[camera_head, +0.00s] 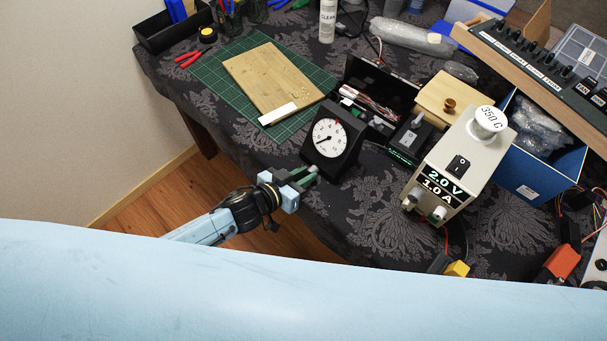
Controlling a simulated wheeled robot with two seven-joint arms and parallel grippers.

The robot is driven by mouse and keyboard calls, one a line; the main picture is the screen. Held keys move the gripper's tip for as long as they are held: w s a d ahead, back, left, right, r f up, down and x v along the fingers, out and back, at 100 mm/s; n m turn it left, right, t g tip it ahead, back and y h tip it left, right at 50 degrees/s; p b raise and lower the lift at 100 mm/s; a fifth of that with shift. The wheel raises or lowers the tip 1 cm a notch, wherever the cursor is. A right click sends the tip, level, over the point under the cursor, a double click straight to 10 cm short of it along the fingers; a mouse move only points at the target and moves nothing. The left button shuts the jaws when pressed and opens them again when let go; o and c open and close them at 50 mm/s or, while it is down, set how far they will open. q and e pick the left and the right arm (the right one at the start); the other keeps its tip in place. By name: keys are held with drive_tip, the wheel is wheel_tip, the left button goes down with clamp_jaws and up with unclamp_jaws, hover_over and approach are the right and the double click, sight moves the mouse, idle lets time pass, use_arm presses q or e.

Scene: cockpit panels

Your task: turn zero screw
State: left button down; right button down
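A black meter box with a round white dial (328,137) stands near the table's front edge. Its dark pointer shows on the dial face. The zero screw is too small to make out. My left gripper (309,177) is just in front of the meter, at its lower left, with greenish fingertips close to the box's bottom corner. Whether they touch it, and whether the fingers are apart or shut, I cannot tell. My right gripper is not in view.
The white power supply (452,163) reading 2.0 V and 1.0 A stands to the right, with a 350 G weight (489,121) on top. A black switch box (410,139) is between. A green cutting mat (217,70) with a wooden board (272,80) lies behind the meter.

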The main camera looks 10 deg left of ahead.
use_arm(q)
drive_tip(key=shift+s+d+m+y, duration=0.1)
drive_tip(key=shift+m+y, duration=0.2)
drive_tip(key=shift+m+t+y, duration=0.3)
drive_tip(key=shift+m+t, duration=0.1)
drive_tip(key=shift+m, duration=0.2)
drive_tip(key=c, duration=1.6)
unclamp_jaws()
drive_tip(key=shift+o, duration=0.2)
drive_tip(key=p+v, duration=0.2)
drive_tip(key=v, duration=1.1)
drive_tip(key=shift+s, duration=0.15)
